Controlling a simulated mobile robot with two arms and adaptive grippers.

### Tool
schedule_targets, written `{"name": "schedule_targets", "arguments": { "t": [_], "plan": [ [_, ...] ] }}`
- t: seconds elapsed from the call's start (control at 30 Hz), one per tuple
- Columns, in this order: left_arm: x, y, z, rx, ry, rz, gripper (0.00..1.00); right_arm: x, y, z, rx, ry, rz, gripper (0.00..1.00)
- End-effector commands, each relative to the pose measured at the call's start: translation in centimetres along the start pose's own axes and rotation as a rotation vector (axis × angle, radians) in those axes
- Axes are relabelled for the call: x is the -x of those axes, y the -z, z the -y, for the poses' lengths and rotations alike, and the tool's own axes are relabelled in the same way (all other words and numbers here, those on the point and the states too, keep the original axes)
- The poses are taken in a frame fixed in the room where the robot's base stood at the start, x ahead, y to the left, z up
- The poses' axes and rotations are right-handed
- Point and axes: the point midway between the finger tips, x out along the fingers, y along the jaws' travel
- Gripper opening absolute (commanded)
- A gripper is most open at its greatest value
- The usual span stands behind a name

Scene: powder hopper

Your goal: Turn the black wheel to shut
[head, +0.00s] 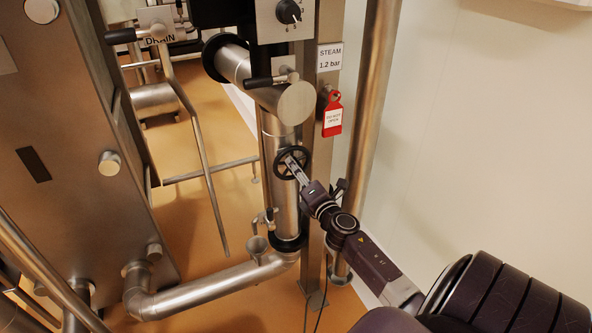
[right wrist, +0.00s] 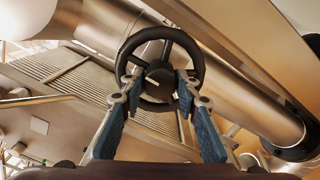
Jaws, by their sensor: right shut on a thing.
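The black wheel (head: 278,157) is a spoked handwheel on the vertical steel pipe, left of centre in the head view. In the right wrist view the wheel (right wrist: 160,33) faces the camera, with its hub between my fingers. My right gripper (head: 290,162) reaches it from the lower right. My left gripper is in neither view.
A red tag (head: 333,115) hangs below the STEAM 1.2 bar sign (head: 329,57), right of the pipe. A black-handled lever (head: 268,81) is above the wheel. A tall steel pipe (head: 366,120) stands to the right.

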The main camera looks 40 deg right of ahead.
Motion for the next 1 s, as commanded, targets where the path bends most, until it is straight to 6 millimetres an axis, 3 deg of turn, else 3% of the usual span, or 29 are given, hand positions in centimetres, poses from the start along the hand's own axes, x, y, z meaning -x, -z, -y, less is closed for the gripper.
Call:
{"name": "schedule_targets", "arguments": {
  "t": [0.27, 0.3, 0.37, 0.73, 1.0],
  "plan": [
    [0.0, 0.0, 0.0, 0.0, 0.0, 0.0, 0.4, 0.0, 0.0, 0.1, -0.003, 0.001, 0.001, 0.05],
    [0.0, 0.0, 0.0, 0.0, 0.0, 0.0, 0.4, 0.0, 0.0, 0.1, -0.003, 0.001, 0.001, 0.32],
    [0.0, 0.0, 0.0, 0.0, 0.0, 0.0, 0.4, 0.0, 0.0, 0.1, -0.003, 0.001, 0.001, 0.36],
    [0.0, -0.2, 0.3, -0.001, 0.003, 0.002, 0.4, 0.5, 0.0, 0.1, 0.001, 0.002, 0.0, 0.36],
    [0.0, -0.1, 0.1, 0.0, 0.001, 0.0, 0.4, 4.5, 0.1, 0.2, -0.001, 0.003, -0.001, 0.36]
  ]
}}
